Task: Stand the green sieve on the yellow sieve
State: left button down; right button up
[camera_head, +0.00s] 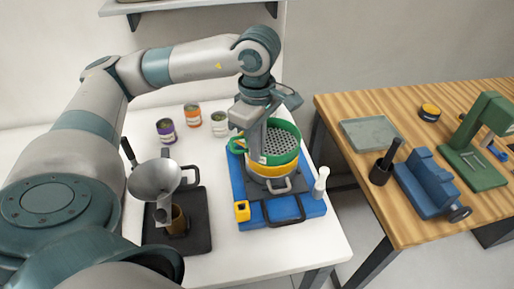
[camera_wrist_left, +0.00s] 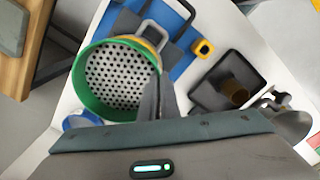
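The green sieve (camera_head: 281,142), with a perforated plate, is over the yellow sieve (camera_head: 272,172) in the head view. I cannot tell whether it is fully seated or slightly above it. The yellow sieve sits on a silver pan on the blue base (camera_head: 288,209). My left gripper (camera_head: 257,158) points down at the near left of the green rim, its fingers shut on that rim. In the left wrist view, the green sieve (camera_wrist_left: 84,95) lies left of the fingers (camera_wrist_left: 160,84), and only a yellow arc (camera_wrist_left: 157,35) of the yellow sieve shows. My right gripper is not in view.
A funnel (camera_head: 155,180) on a black stand is left of the base. Several cans (camera_head: 192,115) stand behind. A white bottle-like object (camera_head: 321,183) and a yellow block (camera_head: 241,210) are at the base. The wooden table (camera_head: 405,215) with tools is across a gap, right.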

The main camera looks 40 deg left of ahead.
pick_arm(q)
jog(key=c, duration=2)
grip_release()
jog(key=shift+r, duration=0.1)
jog(key=shift+r+p, duration=0.8)
jog(key=shift+p, duration=0.45)
jog(key=shift+w+r+b, duration=0.1)
jog(key=shift+r+b, duration=0.4)
jog(key=shift+b, duration=0.3)
jog(key=shift+r+b, duration=0.85)
jog(key=shift+r, duration=4.35)
